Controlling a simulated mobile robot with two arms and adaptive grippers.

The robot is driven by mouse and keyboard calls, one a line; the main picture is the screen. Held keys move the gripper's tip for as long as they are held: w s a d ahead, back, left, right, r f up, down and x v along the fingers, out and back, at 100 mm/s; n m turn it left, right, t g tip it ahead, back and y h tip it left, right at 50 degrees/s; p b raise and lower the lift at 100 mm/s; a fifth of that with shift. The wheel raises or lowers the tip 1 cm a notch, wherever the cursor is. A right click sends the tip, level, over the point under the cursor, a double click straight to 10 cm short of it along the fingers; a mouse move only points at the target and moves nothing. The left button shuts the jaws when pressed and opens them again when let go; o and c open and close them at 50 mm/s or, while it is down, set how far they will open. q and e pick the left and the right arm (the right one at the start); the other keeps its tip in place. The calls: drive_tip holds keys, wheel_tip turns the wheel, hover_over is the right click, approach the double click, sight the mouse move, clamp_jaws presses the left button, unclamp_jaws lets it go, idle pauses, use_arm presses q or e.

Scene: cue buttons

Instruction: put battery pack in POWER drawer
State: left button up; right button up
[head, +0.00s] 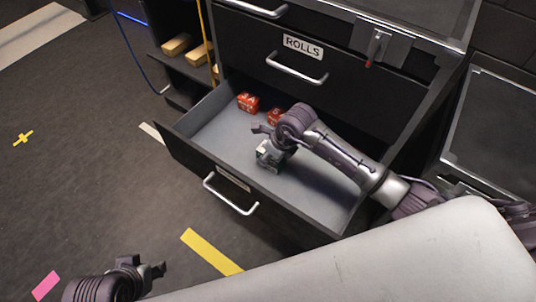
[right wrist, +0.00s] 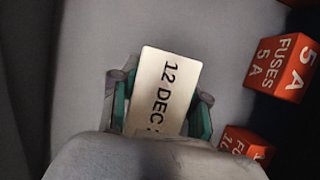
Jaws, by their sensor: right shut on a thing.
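My right gripper (head: 265,140) is shut on a small boxy block, apparently the battery pack (head: 268,157). The label (head: 233,178) on the drawer's front is too slanted to read. My left gripper (head: 145,268) is open and empty, low at the left, away from the drawer.
Red fuse boxes lie in the drawer: one at the back (head: 248,102), another (head: 276,117) partly behind my right arm. The closed ROLLS drawer (head: 310,62) is above. Yellowish blocks (head: 177,44) sit on a shelf at left. The drawer's front left floor looks clear.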

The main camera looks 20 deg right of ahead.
use_arm(q)
drive_tip(key=shift+w, duration=0.1)
use_arm(e)
drive_tip(key=o, duration=1.3)
use_arm(q)
drive_tip(key=shift+w+r, duration=0.1)
drive_tip(key=shift+w, duration=0.15)
